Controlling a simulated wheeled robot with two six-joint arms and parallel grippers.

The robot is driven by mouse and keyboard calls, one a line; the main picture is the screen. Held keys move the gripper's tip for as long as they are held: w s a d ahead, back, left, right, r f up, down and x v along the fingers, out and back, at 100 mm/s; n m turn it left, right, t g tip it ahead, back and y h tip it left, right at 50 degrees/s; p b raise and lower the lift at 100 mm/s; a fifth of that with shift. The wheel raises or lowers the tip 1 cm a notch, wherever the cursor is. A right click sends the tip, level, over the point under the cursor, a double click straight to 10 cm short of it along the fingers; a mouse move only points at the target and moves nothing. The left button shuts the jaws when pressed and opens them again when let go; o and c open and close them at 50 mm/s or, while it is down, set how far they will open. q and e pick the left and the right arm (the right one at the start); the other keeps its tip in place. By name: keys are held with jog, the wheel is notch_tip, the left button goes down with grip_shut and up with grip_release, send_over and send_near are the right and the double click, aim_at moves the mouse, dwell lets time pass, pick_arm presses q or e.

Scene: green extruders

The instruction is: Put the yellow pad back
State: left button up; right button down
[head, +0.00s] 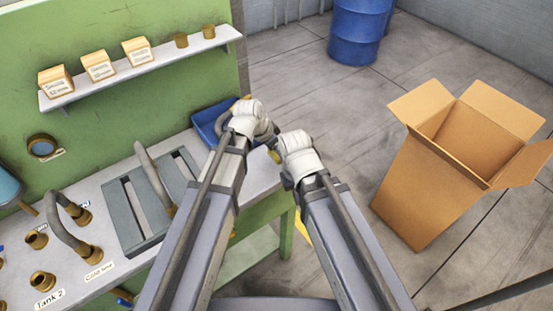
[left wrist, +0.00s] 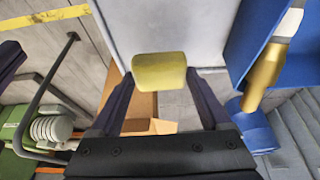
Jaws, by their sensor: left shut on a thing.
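The yellow pad (left wrist: 160,72) is between the fingers of my left gripper (left wrist: 160,92) in the left wrist view. The gripper is shut on it. In the head view a small yellow patch (head: 273,156) shows between my two wrists, probably the pad; my left fingers are hidden there behind the wrist. My right gripper (head: 284,172) is beside it, past the bench's right end; its fingers are too hidden to tell open from shut. The blue tray (head: 205,133) is on the bench beside my left wrist, and shows at right in the left wrist view (left wrist: 243,45).
The bench (head: 262,178) holds a grey slotted plate (head: 130,212) and brass fittings with curved hoses. A shelf (head: 150,73) above carries several small boxes and two brass pieces. An open cardboard box (head: 415,205) and blue barrel (head: 356,30) stand on the floor at right.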

aim_at(274, 154)
pick_arm(q)
jog(key=shift+f+b, duration=1.4)
jog(key=shift+f, duration=0.3)
jog(key=shift+f, duration=0.2)
jog(key=o, duration=1)
jog(key=shift+r, duration=0.2)
jog(key=shift+s+a+r+p, duration=0.1)
jog(key=shift+r+p, duration=0.4)
jog(key=shift+p, duration=0.05)
jog(key=p+v, duration=1)
jog(key=v, duration=0.1)
